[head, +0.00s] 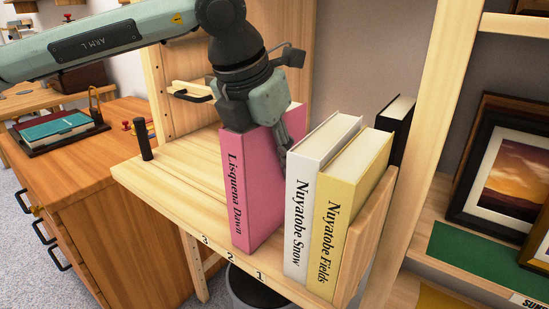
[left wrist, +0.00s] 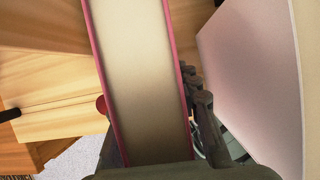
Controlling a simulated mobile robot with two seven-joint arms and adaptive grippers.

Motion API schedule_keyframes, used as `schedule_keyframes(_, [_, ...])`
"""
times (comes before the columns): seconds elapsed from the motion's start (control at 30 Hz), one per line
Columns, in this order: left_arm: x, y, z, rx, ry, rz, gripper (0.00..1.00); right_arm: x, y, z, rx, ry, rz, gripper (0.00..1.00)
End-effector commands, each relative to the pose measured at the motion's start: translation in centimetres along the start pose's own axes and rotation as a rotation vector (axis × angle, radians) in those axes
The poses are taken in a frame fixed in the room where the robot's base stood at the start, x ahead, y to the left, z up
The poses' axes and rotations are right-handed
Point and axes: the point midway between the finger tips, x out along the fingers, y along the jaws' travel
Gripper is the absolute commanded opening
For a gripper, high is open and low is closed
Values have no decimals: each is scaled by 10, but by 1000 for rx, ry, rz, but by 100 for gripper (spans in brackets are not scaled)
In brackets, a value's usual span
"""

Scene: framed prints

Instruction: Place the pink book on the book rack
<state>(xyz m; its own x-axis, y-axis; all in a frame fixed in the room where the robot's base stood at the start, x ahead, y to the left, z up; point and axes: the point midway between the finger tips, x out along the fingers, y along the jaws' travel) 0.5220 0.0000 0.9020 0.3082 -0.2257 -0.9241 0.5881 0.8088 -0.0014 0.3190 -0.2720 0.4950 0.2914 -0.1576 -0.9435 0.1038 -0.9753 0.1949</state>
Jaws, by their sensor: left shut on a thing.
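The pink book (head: 248,190), titled "Lisquena Dawn", stands upright on the light wooden book rack (head: 178,180). It is left of a white book (head: 312,205) and a yellow book (head: 347,215), with a gap between pink and white. My left gripper (head: 268,125) is over the top of the pink book, shut on it with a finger on each side. In the left wrist view the pages of the pink book (left wrist: 140,75) run between the fingers. The book's bottom edge appears at or just above the rack surface; I cannot tell whether it touches. My right gripper is not in view.
A wooden end piece (head: 368,235) bounds the yellow book. A dark book (head: 397,125) stands behind. A black peg (head: 143,139) stands at the rack's left. A framed sunset print (head: 512,175) is on the right shelf. The rack's left part is clear.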

Motion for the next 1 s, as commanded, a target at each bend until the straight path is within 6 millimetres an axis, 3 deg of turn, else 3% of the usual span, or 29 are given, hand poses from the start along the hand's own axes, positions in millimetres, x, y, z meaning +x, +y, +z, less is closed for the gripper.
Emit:
schedule_keyframes(0.23, [1,0,0,0,-4,0,0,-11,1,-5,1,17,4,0])
schedule_keyframes(0.27, [2,0,-1,0,0,0,33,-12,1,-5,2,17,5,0])
schedule_keyframes(0.43, [2,0,-1,0,0,0,53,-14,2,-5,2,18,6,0])
schedule_keyframes(0.83, [-3,0,1,0,0,0,53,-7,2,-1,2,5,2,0])
schedule_keyframes(0.9, [-11,0,1,0,-3,0,53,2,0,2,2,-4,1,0])
schedule_keyframes(1.0, [-32,0,1,1,-5,0,53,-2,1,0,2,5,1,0])
